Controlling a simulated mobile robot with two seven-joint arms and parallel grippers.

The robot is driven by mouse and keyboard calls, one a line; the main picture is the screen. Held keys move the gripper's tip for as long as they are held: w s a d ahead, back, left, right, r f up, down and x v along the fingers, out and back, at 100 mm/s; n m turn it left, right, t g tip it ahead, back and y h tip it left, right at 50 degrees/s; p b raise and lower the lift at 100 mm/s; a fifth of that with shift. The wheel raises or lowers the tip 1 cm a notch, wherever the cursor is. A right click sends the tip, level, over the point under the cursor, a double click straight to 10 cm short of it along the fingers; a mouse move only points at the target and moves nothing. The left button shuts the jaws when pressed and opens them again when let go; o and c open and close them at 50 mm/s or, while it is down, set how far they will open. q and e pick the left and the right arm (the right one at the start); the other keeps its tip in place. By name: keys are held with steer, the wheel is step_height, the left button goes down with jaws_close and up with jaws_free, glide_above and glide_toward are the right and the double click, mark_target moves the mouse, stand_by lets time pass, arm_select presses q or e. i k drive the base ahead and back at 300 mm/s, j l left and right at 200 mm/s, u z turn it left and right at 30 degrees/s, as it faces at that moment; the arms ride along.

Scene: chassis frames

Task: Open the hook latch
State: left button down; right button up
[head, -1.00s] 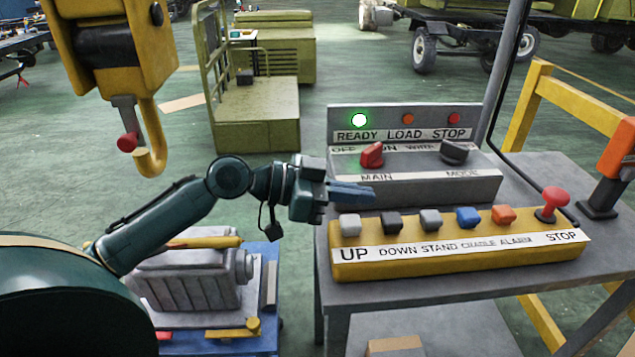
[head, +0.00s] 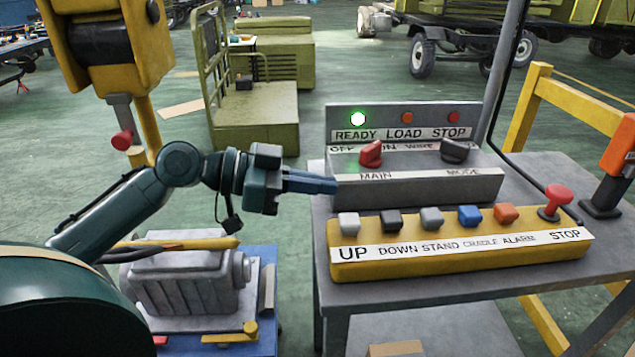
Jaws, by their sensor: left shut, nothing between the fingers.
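A yellow crane hook (head: 143,118) hangs at the upper left below its yellow block (head: 110,45). A small red-tipped latch (head: 122,138) sits beside the hook's shank. The lower bend of the hook is mostly hidden behind my left arm. My left gripper (head: 333,185) is shut and empty, its blue fingers pointing right toward the left end of the grey switch box (head: 420,187). It is well to the right of the hook and latch. My right gripper is not in view.
A yellow button box (head: 450,263) and the switch box stand on a grey table (head: 595,262). A grey engine-like unit (head: 185,285) is below my left arm.

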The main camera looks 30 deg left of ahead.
mark_target(128, 136)
steer(key=k, duration=1)
